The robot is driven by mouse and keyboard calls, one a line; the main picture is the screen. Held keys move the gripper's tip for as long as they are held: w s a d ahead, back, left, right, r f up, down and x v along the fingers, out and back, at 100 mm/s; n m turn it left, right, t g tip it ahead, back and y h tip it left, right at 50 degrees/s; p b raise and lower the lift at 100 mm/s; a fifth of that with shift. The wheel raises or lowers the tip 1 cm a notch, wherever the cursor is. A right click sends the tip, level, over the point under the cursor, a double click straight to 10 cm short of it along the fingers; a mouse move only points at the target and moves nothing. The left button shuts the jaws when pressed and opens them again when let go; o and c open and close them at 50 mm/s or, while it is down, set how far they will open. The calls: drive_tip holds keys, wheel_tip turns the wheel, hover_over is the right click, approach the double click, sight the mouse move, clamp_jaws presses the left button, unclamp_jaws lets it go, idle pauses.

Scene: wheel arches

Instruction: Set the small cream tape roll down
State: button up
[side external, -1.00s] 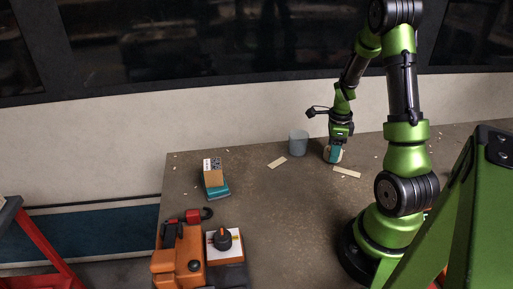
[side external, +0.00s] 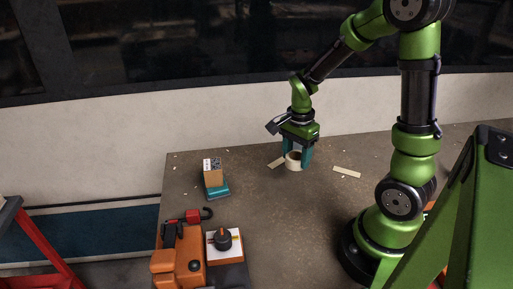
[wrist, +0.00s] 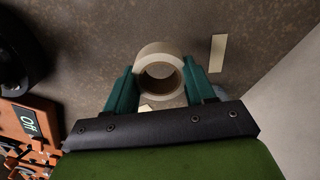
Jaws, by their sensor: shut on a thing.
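The small cream tape roll (side external: 292,164) is between the teal fingers of my gripper (side external: 299,160) in the side external view. In the wrist view the roll (wrist: 158,49) shows as a ring, with its hole facing the camera and a finger against each side. My gripper (wrist: 158,88) is shut on it. The roll is at or very close above the brown tabletop (side external: 270,215); I cannot tell whether it touches.
Flat pale strips lie by the gripper, one to the right (side external: 347,172) and one to the left (side external: 277,163). An orange device (side external: 180,255) and a knobbed box (side external: 225,243) sit front left. The table's middle is clear.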

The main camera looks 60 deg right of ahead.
drive_tip(key=a+n, duration=0.1)
drive_tip(key=n, duration=0.1)
drive_tip(key=a+f+n, duration=0.1)
drive_tip(key=shift+s+a, duration=0.35)
drive_tip(key=shift+s+f+n, duration=0.1)
drive_tip(key=shift+f+n, duration=0.1)
drive_tip(key=shift+n, duration=0.5)
hover_over(257, 160)
drive_tip(key=shift+f+n, duration=0.3)
drive_tip(key=shift+f, duration=2.2)
drive_tip(key=shift+f, duration=0.2)
drive_tip(key=o, duration=1)
drive_tip(key=shift+r, duration=0.15)
